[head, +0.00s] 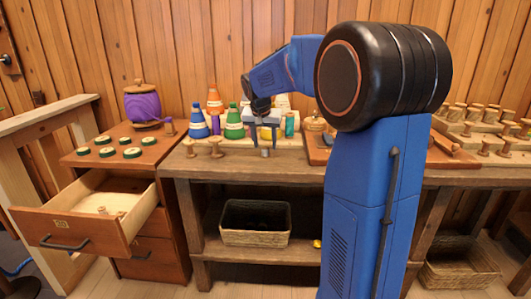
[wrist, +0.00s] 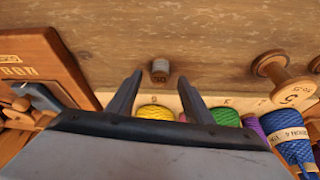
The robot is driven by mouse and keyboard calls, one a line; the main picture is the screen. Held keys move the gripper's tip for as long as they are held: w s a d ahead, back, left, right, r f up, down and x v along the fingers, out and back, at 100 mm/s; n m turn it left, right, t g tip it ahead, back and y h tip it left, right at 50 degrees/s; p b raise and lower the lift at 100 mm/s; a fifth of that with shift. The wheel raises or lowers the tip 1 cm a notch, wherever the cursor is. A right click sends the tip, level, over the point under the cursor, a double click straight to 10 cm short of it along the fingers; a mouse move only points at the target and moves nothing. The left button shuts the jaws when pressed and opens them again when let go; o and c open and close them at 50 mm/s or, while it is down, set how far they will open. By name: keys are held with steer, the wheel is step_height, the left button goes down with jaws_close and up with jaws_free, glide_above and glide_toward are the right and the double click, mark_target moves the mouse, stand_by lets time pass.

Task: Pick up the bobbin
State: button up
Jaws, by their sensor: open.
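A small bobbin (wrist: 160,70), grey on its body with a pale wooden end, sits on the workbench top; it also shows as a small grey cylinder in the head view (head: 265,152). My gripper (head: 264,144) is open and empty, with its fingers pointing down at the bench front. In the wrist view my gripper (wrist: 160,82) has its fingertips on either side of the bobbin's line, with the bobbin centred just beyond them. I see no contact. Two larger plain wooden spools (head: 216,148) stand to the left of the bobbin in the head view.
Behind the bobbin is a pale rack (wrist: 240,103) with coloured thread cones and spools. A brown wooden board (wrist: 62,68) lies to one side. An open drawer (head: 90,215) juts out at the left. A wicker basket (head: 255,237) sits on the lower shelf.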

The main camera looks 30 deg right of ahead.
steer(key=x, duration=0.2)
steer(key=shift+d+f, duration=0.1)
steer(key=shift+f, duration=0.3)
steer(key=c, duration=1.1)
steer(key=shift+r, duration=0.1)
